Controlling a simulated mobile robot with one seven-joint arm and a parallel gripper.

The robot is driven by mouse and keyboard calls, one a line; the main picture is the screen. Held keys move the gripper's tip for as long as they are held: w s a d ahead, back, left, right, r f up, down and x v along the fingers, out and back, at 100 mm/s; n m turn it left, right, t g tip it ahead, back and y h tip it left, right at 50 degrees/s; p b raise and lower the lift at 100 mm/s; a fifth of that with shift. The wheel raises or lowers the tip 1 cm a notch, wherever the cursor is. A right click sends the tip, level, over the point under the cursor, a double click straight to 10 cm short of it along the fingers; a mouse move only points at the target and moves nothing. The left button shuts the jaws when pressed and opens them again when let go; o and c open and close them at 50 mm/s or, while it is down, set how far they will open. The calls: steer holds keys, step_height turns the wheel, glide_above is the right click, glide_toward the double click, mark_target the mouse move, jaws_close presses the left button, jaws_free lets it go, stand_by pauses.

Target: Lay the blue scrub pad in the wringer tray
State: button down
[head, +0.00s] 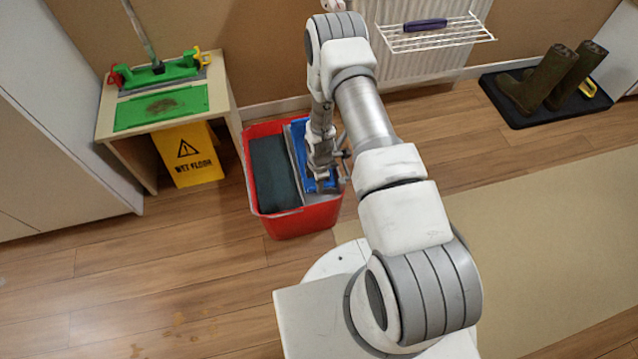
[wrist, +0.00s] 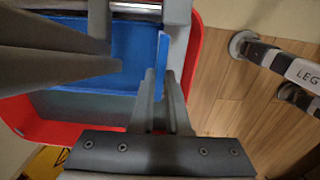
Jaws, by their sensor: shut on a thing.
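The blue scrub pad (head: 300,142) lies along the right side of the red bucket (head: 289,222), within the grey-edged wringer tray (head: 291,158). In the wrist view the pad (wrist: 95,45) looks flat, with a raised lip at its right end. My gripper (head: 321,172) reaches down over the pad and covers part of it. In the wrist view my gripper (wrist: 137,70) has fingers on either side of the pad's blue edge and is shut on it. Whether the pad rests fully on the tray or hangs slightly above it, I cannot tell.
The bucket's left compartment (head: 272,172) is dark. A small table with a green tray (head: 162,106) and a yellow wet-floor sign (head: 188,153) stand left. A wire rack (head: 450,38) hangs behind. Boots (head: 550,80) stand on a black mat at right.

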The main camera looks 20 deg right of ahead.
steer(key=shift+f+b, duration=0.3)
steer(key=shift+f, duration=0.4)
stand_by(0.7)
steer(key=c, duration=0.8)
jaws_free()
step_height(320, 180, up, 17)
steer(key=p, duration=0.6)
steer(key=shift+s+r, duration=0.15)
steer(key=shift+r, duration=0.05)
